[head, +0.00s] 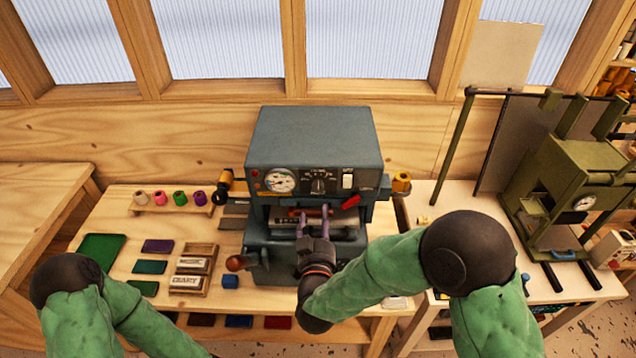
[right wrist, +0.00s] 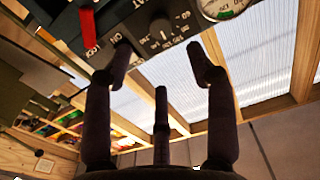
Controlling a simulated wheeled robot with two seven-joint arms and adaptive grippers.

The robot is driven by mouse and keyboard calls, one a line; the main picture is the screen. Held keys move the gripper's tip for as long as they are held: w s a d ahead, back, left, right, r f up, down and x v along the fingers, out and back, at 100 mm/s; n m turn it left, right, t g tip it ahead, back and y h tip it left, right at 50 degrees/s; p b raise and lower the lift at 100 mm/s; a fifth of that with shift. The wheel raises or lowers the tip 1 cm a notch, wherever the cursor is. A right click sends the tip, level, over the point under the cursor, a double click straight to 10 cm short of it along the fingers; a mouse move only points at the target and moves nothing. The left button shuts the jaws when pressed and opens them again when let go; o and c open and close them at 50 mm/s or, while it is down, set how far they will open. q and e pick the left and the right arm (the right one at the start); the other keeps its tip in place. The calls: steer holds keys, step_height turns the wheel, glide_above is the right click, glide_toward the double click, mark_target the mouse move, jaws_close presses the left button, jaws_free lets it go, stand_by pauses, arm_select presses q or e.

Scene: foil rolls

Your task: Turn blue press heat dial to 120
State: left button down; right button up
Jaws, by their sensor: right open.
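The blue press (head: 315,140) is a dark blue-grey box in the middle of the head view. Its black heat dial (head: 318,185) sits on the front panel, right of a round gauge (head: 280,180). The dial also shows in the right wrist view (right wrist: 160,27), with white numbers around it; I cannot read its setting surely. My right gripper (head: 313,222) is open and empty in front of the press, below the dial. In the right wrist view its fingertips (right wrist: 158,62) are apart, with the dial beyond them, untouched. My left gripper is out of view.
A white switch (head: 348,181) and a red lever (head: 350,201) lie right of the dial. A brown-knobbed handle (head: 236,263) sticks out at lower left. Foil rolls (head: 180,198) stand on a rack at left. A green press (head: 570,190) stands at right.

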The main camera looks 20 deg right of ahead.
mark_target(318, 190)
steer(key=x, duration=1)
steer(key=shift+w+d+f, duration=0.1)
steer(key=shift+w, duration=0.25)
jaws_close()
